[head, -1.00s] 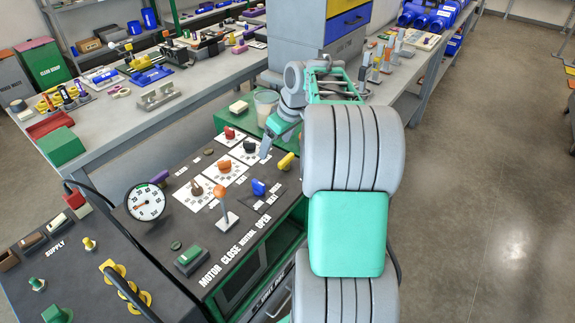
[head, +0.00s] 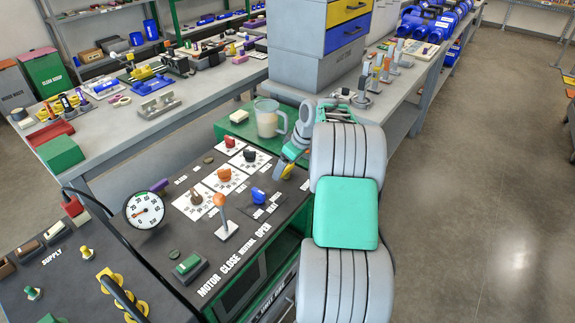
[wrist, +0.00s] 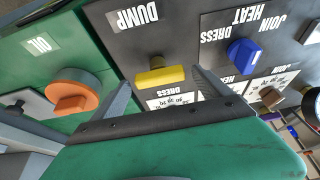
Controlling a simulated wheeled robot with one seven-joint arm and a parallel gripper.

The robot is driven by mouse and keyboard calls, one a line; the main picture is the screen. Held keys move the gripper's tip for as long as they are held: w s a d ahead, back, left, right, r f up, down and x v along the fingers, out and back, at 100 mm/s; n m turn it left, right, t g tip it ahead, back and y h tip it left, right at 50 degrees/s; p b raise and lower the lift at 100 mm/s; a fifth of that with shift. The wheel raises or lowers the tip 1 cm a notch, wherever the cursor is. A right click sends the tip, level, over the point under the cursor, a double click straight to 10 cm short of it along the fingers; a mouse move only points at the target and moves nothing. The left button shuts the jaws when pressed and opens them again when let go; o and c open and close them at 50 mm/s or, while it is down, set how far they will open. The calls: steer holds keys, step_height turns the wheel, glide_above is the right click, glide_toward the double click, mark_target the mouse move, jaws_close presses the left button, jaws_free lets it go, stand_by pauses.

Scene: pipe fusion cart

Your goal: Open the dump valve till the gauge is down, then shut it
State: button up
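The dump valve is a yellow knob (wrist: 160,74) beside the DUMP label on the dark panel in the wrist view. In the head view the knob (head: 287,170) is mostly hidden behind my gripper (head: 291,160). In the wrist view my gripper (wrist: 163,78) is open, with one fingertip on each side of the knob and gaps showing. Whether the fingers reach down to its depth I cannot tell. The round white gauge (head: 144,209) stands at the panel's left edge. Its red needle seems to point to the lower left; the figures are too small to read.
A blue knob (wrist: 243,55) sits close to the right finger. An orange cap (wrist: 72,97) by the OIL label is on the left. A clear jug (head: 267,118) stands on the green surface behind my gripper. An orange-topped lever (head: 220,201) rises from the panel.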

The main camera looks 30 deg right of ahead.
steer(key=c, duration=1.3)
steer(key=shift+o, duration=0.2)
steer(key=shift+m, duration=0.3)
steer(key=m+b, duration=0.1)
steer(key=m+h+b, duration=0.1)
steer(key=m, duration=0.1)
steer(key=shift+a+f+m+h, duration=0.1)
steer(key=shift+a+m+h, duration=0.05)
steer(key=shift+m+h, duration=0.15)
steer(key=m, duration=0.2)
steer(key=m+h+b, duration=0.1)
steer(key=m, duration=0.1)
steer(key=shift+a+h, duration=0.15)
steer(key=shift+h, duration=0.15)
steer(key=m+g+h, duration=0.1)
steer(key=m, duration=0.3)
steer(key=shift+w, duration=0.1)
steer(key=shift+a+m+g+h, duration=0.1)
steer(key=shift+m+g+h, duration=0.2)
steer(key=shift+m, duration=0.8)
steer(key=shift+m+g+h, duration=0.3)
steer(key=shift+m, duration=0.8)
